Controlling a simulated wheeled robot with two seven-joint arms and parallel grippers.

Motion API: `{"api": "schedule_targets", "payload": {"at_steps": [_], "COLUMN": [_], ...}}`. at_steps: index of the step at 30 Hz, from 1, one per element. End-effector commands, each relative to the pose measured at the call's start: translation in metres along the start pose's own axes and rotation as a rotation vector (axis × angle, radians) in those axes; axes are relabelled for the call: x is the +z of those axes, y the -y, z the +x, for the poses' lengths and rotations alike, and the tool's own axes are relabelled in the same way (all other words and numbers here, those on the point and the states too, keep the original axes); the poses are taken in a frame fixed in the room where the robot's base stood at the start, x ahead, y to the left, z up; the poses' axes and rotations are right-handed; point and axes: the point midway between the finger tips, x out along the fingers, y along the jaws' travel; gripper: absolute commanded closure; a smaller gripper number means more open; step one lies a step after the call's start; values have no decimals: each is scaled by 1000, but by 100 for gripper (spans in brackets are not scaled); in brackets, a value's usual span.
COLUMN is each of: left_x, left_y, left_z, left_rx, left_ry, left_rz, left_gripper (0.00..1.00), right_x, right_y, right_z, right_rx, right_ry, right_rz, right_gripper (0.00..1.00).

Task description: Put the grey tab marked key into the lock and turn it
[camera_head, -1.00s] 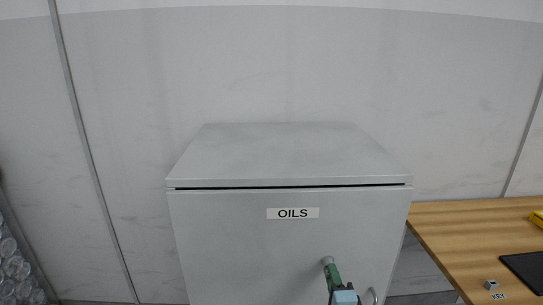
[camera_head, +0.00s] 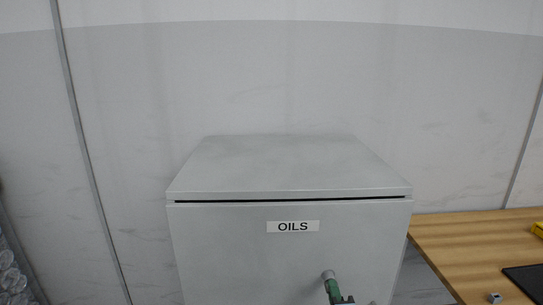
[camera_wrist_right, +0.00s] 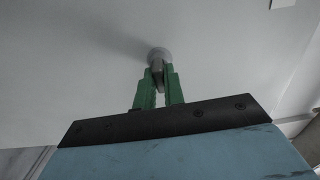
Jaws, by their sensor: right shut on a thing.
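The grey cabinet (camera_head: 240,255) marked OILS stands in front of me. A round grey lock (camera_head: 327,274) sits on its front; it also shows in the right wrist view (camera_wrist_right: 158,53). My right gripper (camera_head: 331,284) has green fingers and points at the lock. In the right wrist view its fingers (camera_wrist_right: 158,84) are shut on a narrow grey tab (camera_wrist_right: 158,72). The tab's far end meets the lock's face; how deep it sits inside cannot be told. The tab looks close to upright in that view. My left gripper is out of view.
A wooden table (camera_head: 450,245) stands at the right, with a small grey block (camera_head: 495,297), a dark mat (camera_head: 527,279) and a yellow thing (camera_head: 538,230) at the edge.

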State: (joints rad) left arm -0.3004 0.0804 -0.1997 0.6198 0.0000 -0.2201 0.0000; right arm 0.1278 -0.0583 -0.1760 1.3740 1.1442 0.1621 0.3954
Motion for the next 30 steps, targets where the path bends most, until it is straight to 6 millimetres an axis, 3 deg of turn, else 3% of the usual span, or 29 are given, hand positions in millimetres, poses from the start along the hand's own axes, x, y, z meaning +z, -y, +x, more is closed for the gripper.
{"api": "schedule_targets", "payload": {"at_steps": [16,30], "left_x": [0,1], "left_y": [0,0], "left_z": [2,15], "left_rx": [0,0], "left_ry": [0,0], "left_rz": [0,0], "left_gripper": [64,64], "right_x": [0,0], "right_y": [2,2], "right_z": [3,4], "right_rx": [-4,-7], "right_ry": [-1,-1], "right_rz": [21,451], "right_gripper": [100,100]}}
